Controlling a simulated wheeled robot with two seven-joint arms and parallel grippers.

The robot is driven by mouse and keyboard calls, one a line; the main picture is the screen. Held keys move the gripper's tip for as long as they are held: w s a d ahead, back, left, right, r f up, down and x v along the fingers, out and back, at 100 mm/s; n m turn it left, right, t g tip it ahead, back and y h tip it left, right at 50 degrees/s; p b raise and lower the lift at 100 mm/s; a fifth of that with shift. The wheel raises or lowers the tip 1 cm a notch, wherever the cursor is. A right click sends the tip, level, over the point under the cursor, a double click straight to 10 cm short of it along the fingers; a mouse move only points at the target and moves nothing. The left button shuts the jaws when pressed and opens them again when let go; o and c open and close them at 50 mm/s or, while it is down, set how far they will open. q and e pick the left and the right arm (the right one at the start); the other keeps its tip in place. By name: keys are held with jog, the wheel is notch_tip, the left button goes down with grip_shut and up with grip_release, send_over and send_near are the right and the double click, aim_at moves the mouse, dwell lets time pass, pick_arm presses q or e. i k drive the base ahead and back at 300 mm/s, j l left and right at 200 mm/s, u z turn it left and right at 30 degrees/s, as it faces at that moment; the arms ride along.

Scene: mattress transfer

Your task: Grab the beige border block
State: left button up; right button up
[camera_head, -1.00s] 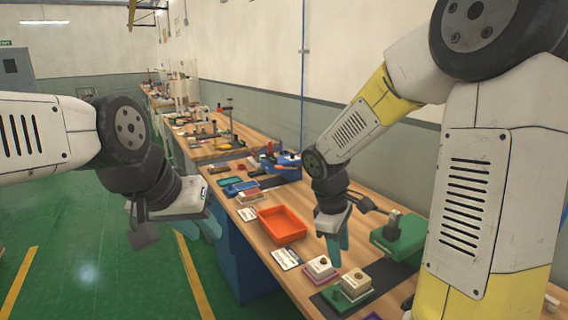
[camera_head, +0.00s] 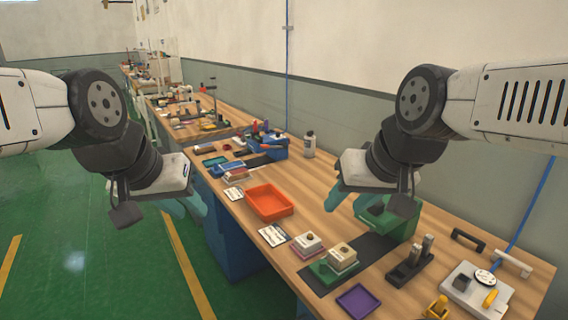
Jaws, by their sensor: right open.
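A beige-topped block (camera_head: 342,254) with a dark knob sits on a green base at the front of the bench. A paler, whitish block (camera_head: 307,242) on a pinkish base stands just left of it. Which one has the beige border is hard to tell at this size. My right gripper (camera_head: 349,197) is open and empty, with teal fingers pointing down, above the bench and behind both blocks, touching neither. My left gripper (camera_head: 188,206) hangs over the floor left of the bench, away from the blocks; its finger gap is unclear.
An orange tray (camera_head: 268,202) lies left of the blocks, with a white card (camera_head: 273,235) nearby. A green device (camera_head: 390,221) stands behind them. A purple tray (camera_head: 358,301), a black tool (camera_head: 410,264) and a grey device (camera_head: 476,290) lie to the right.

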aim_at(340, 259)
jog(key=i+j+z, duration=0.1)
jog(key=z, duration=0.75)
